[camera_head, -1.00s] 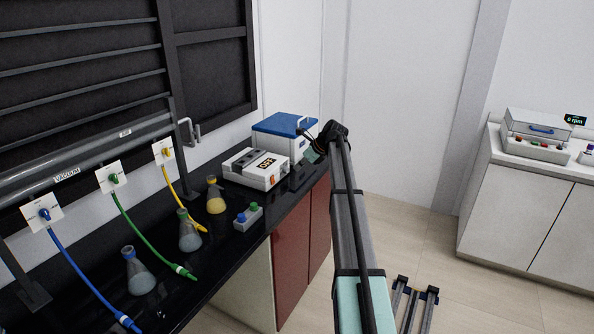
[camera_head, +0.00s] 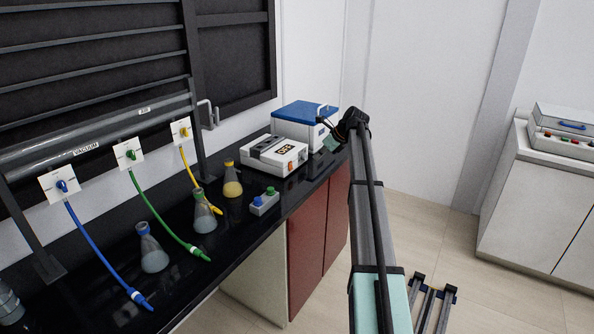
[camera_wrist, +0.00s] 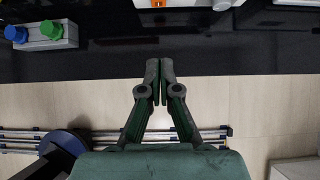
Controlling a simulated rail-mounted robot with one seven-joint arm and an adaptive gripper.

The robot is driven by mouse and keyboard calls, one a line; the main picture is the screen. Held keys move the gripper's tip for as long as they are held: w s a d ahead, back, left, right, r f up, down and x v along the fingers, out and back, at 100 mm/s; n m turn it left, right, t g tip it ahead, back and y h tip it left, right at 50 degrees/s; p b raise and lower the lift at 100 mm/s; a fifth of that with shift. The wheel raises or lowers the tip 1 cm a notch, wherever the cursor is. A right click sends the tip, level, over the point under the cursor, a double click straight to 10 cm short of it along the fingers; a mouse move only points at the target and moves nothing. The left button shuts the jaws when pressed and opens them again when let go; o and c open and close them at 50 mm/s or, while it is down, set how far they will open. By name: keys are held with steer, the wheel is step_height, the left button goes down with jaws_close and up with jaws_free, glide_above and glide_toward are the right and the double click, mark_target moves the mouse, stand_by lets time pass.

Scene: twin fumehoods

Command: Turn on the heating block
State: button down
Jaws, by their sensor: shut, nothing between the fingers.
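The heating block (camera_head: 275,153) is a white box with dark sample slots on top and a small lit display on its front. It stands on the black bench in front of a blue-lidded white box. In the wrist view only its front edge shows at the top, with an orange switch (camera_wrist: 158,3) and a pale round part (camera_wrist: 223,4) beside it. My gripper (camera_wrist: 160,64) is shut and empty, with its fingertips over the bench's front edge, apart from the block.
A small grey box with blue and green knobs (camera_head: 264,203) sits on the bench (camera_head: 185,265) left of my gripper. Flasks (camera_head: 153,250) and coloured hoses (camera_head: 95,252) stand further left. The blue-lidded box (camera_head: 304,120) is behind the block.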

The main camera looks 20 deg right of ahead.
mark_target(291, 166)
steer(key=p+x, duration=0.2)
steer(key=x, duration=0.7)
steer(key=shift+w+a+f, duration=0.2)
steer(key=shift+w+f, duration=0.05)
steer(key=shift+w, duration=0.05)
steer(key=shift+w+a+f+p, duration=0.2)
steer(key=shift+w+a+p, duration=0.45)
steer(key=shift+w, duration=0.35)
steer(key=shift+w+a+f, duration=0.15)
steer(key=shift+w+a, duration=0.35)
steer(key=shift+w, duration=0.1)
steer(key=shift+d, duration=0.1)
